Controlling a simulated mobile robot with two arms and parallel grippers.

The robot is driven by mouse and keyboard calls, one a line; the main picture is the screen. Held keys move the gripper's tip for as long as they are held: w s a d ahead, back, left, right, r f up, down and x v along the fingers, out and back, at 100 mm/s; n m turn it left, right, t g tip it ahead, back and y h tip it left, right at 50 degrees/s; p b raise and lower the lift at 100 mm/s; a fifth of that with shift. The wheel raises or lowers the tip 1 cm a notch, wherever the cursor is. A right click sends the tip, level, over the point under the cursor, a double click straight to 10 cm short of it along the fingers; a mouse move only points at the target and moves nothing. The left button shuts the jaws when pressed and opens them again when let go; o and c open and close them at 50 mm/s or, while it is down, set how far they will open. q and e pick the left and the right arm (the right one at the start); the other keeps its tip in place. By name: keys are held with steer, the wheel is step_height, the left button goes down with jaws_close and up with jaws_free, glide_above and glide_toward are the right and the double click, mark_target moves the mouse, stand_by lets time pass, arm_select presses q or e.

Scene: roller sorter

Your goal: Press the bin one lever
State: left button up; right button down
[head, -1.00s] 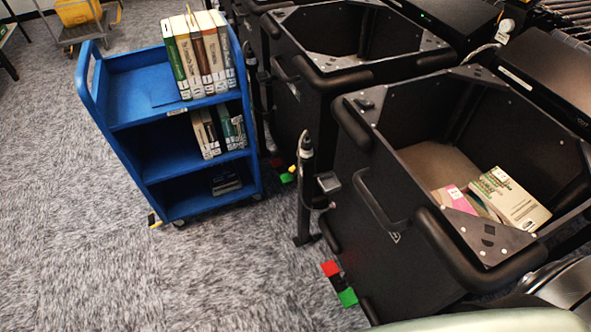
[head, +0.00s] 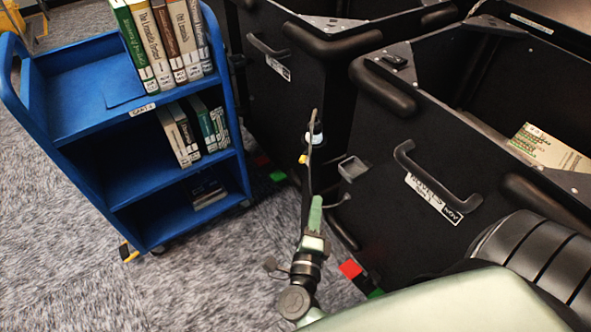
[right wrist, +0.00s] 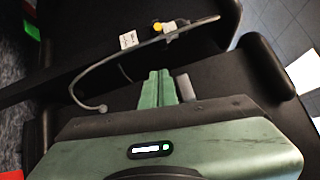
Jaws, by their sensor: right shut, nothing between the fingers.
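My right gripper (head: 316,205) has its narrow green fingers closed together and empty, pointing away beside the front left corner of the near black bin (head: 400,135). In the right wrist view, the shut green fingers (right wrist: 158,88) lie beside a small grey block (right wrist: 185,87); I cannot tell whether they touch. This grey block (head: 352,168) sticks out from the near bin's corner. A thin bent grey rod (right wrist: 85,72) curves around the fingers, with a yellow cap (right wrist: 157,27) nearby. I cannot tell which part is the bin one lever. My left gripper is out of view.
A blue book cart (head: 100,125) stands at left. A second black bin (head: 290,110) stands behind the near one. Red (head: 350,269) and green (head: 278,176) floor-level pieces show by the bins. Carpet (head: 60,260) is clear at lower left.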

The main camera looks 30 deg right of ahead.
mark_target(305, 155)
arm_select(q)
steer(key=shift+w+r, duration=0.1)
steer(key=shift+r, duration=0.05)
arm_select(e)
steer(key=shift+s+d+r+m, duration=0.1)
steer(key=shift+d+r+m, duration=0.1)
steer(key=shift+m, duration=0.1)
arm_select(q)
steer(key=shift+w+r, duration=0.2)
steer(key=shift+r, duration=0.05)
arm_select(e)
steer(key=w+d+r, duration=0.1)
steer(key=w+d, duration=0.3)
steer(key=w, duration=0.6)
steer(key=shift+w+d, duration=0.2)
steer(key=shift+w, duration=0.2)
